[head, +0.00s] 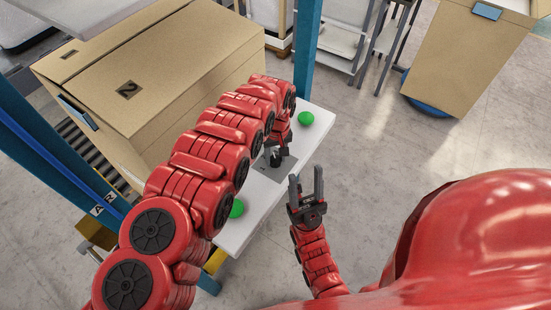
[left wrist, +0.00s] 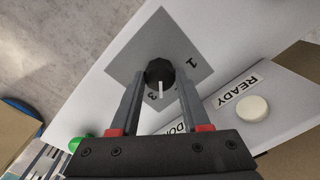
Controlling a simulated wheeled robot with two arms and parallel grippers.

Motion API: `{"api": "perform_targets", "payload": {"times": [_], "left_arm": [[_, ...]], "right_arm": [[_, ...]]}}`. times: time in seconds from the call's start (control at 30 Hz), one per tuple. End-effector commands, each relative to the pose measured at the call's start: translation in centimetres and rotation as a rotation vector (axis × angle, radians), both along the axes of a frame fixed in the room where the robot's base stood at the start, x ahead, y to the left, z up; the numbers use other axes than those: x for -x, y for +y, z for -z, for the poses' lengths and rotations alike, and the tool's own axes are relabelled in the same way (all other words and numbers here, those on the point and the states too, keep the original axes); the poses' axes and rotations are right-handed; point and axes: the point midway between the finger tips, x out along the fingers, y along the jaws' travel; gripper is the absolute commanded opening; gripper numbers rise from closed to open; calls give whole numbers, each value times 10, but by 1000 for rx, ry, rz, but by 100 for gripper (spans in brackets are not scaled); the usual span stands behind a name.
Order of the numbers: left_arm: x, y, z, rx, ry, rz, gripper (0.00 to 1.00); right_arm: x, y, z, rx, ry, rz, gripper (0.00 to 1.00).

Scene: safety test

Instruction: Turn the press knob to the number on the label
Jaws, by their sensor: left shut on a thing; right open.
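The black press knob (left wrist: 159,72) sits on a grey square plate (left wrist: 150,35) in the left wrist view. Its white pointer line points toward the bottom of that picture. A "1" (left wrist: 190,66) and a "3" (left wrist: 152,97) show on the plate; other marks are partly hidden by a finger. My left gripper (head: 275,154) is shut on the knob, one finger on each side. The knob is small and partly hidden by my arm in the head view. A label with a "2" (head: 127,90) is on the large cardboard box (head: 165,65). My right gripper (head: 306,188) is open and empty, beside the panel.
The white panel (head: 250,218) carries green buttons (head: 306,118) (head: 237,208). In the wrist view are a pale round button (left wrist: 252,108), a "READY" label (left wrist: 240,86) and a partly covered label. Blue posts (head: 307,45) flank the panel. Another box (head: 465,55) stands at upper right.

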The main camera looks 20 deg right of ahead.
Motion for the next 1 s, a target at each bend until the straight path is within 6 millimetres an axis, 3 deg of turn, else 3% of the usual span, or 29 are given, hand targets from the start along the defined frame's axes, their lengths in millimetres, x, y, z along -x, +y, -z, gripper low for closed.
{"api": "perform_targets", "payload": {"times": [0.4, 1.0], "left_arm": [[0, 1, 2, 0, -1, 266, 0], [0, 1, 0, -1, 1, 342, 0]], "right_arm": [[0, 0, 21, 0, 0, 0, 50], [0, 0, 24, 0, 0, 0, 50]]}}
